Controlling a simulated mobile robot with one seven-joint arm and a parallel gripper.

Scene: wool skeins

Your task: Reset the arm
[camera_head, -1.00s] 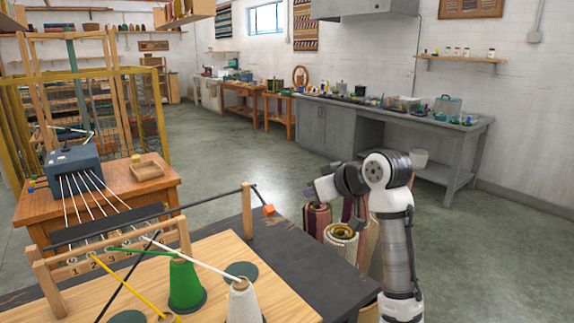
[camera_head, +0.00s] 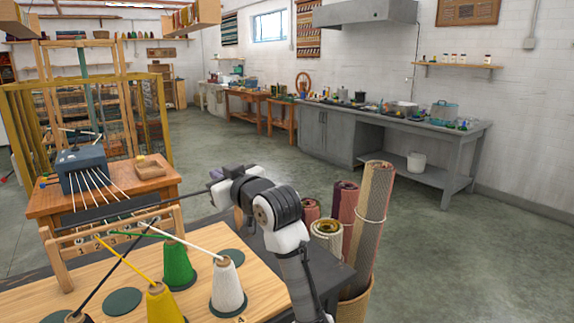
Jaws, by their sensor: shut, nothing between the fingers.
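My gripper (camera_head: 222,193), at the end of my white and black arm, is over the far right part of the work table. It looks shut and empty, though its fingertips are small and partly hidden by my wrist. A dark cone (camera_head: 78,317) is cut off by the bottom edge. My gripper appears apart from the cones. Yarn strands lead from the cones toward the wooden frame.
A wooden guide frame (camera_head: 60,262) stands left of my gripper. Beyond it, a blue box (camera_head: 82,160) sits on an orange-brown table (camera_head: 150,190). Rolled rugs (camera_head: 372,215) stand in a basket right of my arm. Open floor (camera_head: 450,260) lies further right.

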